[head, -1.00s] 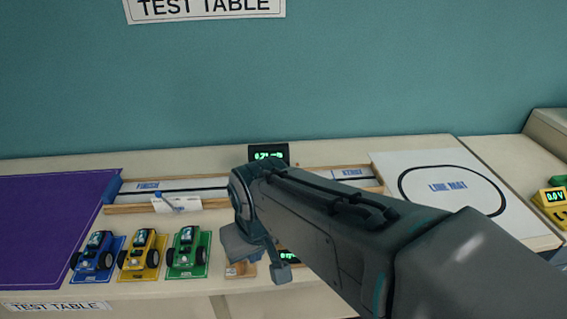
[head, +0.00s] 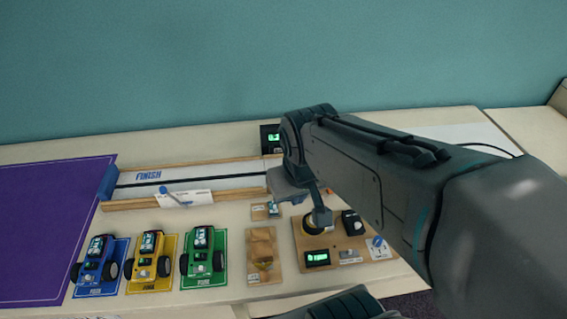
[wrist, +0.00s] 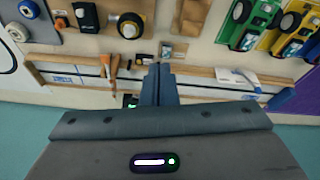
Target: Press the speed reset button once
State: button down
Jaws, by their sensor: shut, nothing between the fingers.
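My gripper (wrist: 158,72) is shut and empty in the wrist view, its two blue-grey fingers side by side. In the head view the arm's end hangs over the table and mostly hides the fingers. A small wooden board with a little fitting (head: 261,211) lies just in front of the track; it also shows just beyond the fingertips in the wrist view (wrist: 173,50). Its label is too small to read, so I cannot tell if it is the speed reset button. A black display with green digits (head: 270,138) stands behind the track, partly hidden by my arm.
The track (head: 215,182) has a blue end block (head: 108,182). Blue (head: 98,262), yellow (head: 148,258) and green (head: 203,253) cars stand at the front left. A wooden board with knobs and a display (head: 345,240) lies right of a smaller wooden board (head: 263,262).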

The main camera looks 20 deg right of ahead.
jog(key=w+d+f+n+t+h, duration=0.35)
jog(key=w+d+n, duration=0.25)
jog(key=w+d, duration=0.8)
jog(key=w+a+f+n+y+p, duration=0.1)
jog(key=w+a+f+n+y, duration=0.1)
jog(key=w+f+n+y, duration=0.1)
jog(key=w+a+f+n+t+y, duration=0.1)
jog(key=w+f+n+y, duration=0.2)
jog(key=f+n+y, duration=0.2)
jog(key=shift+w+a+f+n+y+p, duration=0.2)
jog(key=shift+a+f+n+y+p, duration=0.25)
jog(key=shift+f, duration=0.9)
jog(key=shift+d+f, duration=0.1)
notch_tip(320, 180, down, 8)
jog(key=b, duration=0.8)
jog(key=shift+b, duration=0.35)
jog(key=shift+f, duration=0.3)
